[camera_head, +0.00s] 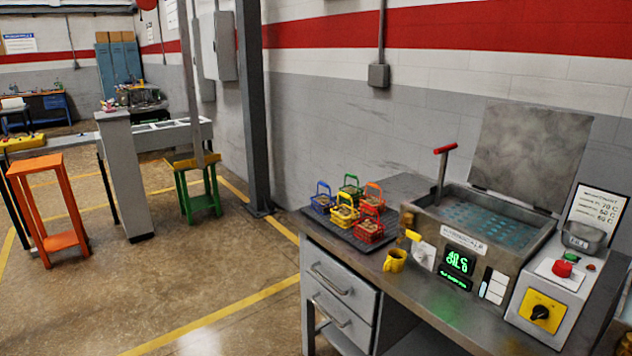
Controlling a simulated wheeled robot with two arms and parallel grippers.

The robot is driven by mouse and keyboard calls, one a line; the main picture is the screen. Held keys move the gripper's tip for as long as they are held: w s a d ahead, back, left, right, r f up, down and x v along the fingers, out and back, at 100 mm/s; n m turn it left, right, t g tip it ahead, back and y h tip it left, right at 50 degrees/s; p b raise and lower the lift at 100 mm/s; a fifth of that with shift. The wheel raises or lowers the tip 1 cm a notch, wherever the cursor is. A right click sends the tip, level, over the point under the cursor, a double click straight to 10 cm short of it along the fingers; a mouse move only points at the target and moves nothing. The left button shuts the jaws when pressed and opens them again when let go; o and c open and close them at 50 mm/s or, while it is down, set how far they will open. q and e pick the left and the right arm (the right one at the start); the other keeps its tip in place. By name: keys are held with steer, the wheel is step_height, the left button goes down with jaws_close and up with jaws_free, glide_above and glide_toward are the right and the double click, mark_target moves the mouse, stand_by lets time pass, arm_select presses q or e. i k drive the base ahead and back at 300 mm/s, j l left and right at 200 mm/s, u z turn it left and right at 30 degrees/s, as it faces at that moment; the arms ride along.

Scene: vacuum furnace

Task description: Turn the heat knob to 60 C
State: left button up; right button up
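A metal bath unit (490,235) with a raised lid stands on the workbench at the right. A black rotary knob (540,313) sits on a yellow plate on the grey control box (562,290) to the right. I cannot tell from labels which is the heat knob. Neither of my grippers is in view.
Several coloured baskets (343,213) stand on a dark mat left of the bath. A red button (562,268) and grey tray (583,237) top the control box. A sign (597,212) lists temperatures.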

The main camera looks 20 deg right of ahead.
mark_target(561, 267)
steer(key=z, duration=0.45)
steer(key=i+l+z, duration=0.1)
steer(key=z, duration=0.75)
steer(key=i+z, duration=0.1)
steer(key=z, duration=0.35)
